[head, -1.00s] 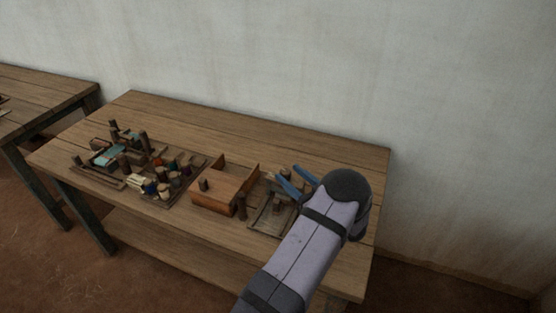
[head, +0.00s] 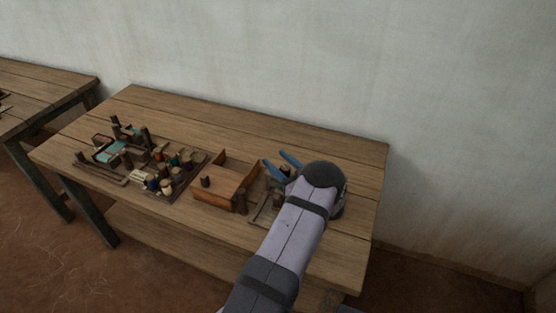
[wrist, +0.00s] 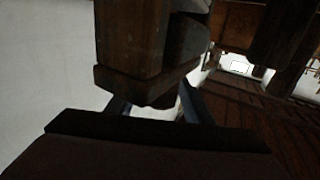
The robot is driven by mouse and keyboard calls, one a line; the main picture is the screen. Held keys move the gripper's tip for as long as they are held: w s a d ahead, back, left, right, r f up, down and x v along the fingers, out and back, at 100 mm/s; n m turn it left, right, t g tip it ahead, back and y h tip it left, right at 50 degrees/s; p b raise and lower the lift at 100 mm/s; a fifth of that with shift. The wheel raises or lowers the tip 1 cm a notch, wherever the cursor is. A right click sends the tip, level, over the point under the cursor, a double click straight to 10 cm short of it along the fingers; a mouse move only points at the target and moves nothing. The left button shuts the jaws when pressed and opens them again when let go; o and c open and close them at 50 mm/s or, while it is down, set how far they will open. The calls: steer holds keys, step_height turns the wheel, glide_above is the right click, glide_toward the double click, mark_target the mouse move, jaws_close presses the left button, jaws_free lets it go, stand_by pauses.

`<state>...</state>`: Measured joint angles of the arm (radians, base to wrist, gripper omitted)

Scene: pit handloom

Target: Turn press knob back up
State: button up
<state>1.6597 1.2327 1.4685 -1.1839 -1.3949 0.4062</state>
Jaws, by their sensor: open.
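My gripper (head: 278,162) shows as two blue fingers, spread apart, over the right part of the table. In the wrist view the fingers (wrist: 156,108) stand on either side of the lower end of a dark brown wooden piece (wrist: 132,45). That piece ends in a blocky, bevelled foot with a rounded darker part beside it. It may be the press knob, but I cannot tell for sure. I cannot tell whether the fingers touch it. In the head view my wrist and arm cover much of the press area, and no knob can be made out there.
A wooden box (head: 224,194) with a small peg stands left of my gripper. A shallow tray (head: 258,219) lies partly under my arm. Trays of spools and pegs (head: 142,163) fill the table's left half. The back strip of the table (head: 230,125) is clear, with a wall behind.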

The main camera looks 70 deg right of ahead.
steer(key=c, duration=1)
steer(key=shift+f+b, duration=0.15)
steer(key=shift+b, duration=0.2)
steer(key=shift+c, duration=0.2)
steer(key=shift+y+b, duration=0.3)
steer(key=shift+b, duration=0.15)
steer(key=shift+w+a+n+t+y+b, duration=0.1)
steer(key=shift+a+n+t+y+b, duration=0.25)
steer(key=shift+n+y+b, duration=0.45)
steer(key=shift+d, duration=0.15)
steer(key=o, duration=1)
steer(key=shift+o, duration=0.2)
